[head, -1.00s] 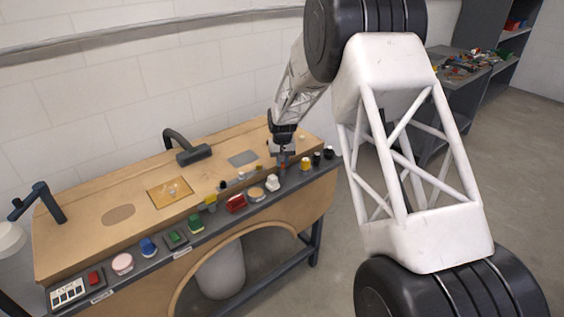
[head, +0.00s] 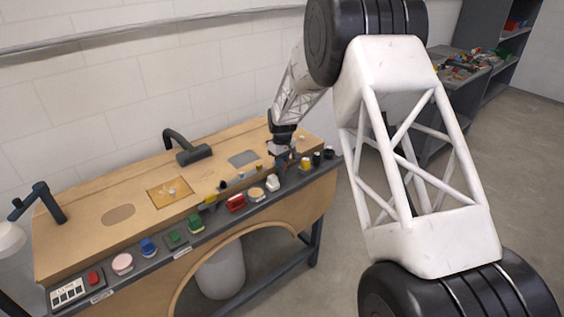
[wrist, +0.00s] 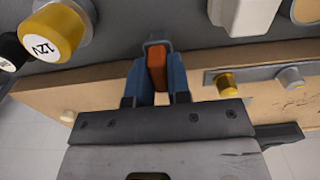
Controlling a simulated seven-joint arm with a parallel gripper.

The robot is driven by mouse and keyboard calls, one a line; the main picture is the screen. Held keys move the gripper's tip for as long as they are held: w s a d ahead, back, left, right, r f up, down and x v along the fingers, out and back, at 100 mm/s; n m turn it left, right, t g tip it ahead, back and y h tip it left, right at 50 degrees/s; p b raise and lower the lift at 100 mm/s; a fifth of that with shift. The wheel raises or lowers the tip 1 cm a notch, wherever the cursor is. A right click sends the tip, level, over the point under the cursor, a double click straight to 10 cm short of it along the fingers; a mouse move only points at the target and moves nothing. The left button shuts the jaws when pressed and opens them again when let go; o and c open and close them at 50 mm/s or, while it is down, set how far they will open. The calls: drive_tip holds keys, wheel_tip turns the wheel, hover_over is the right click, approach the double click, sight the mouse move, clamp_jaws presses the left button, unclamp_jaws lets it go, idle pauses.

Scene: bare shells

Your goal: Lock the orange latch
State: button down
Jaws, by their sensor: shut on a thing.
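The orange latch (wrist: 157,70) shows in the wrist view as an upright orange piece in a grey metal bracket on the dark panel. My gripper (wrist: 157,64) has one blue finger on each side of it and is shut on it. In the head view my gripper (head: 281,163) is at the right part of the bench's dark front strip. There the latch is mostly hidden by the fingers.
A yellow 12V knob (wrist: 52,32) and a white block (wrist: 246,14) flank the latch. The wooden bench (head: 120,190) carries several buttons and switches along its front strip, including a red one (head: 236,203). A dark lamp-like arm (head: 187,150) stands at the back.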

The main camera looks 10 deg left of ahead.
drive_tip(key=c, duration=1.1)
unclamp_jaws()
drive_tip(key=shift+r, duration=0.1)
drive_tip(key=shift+r, duration=3.85)
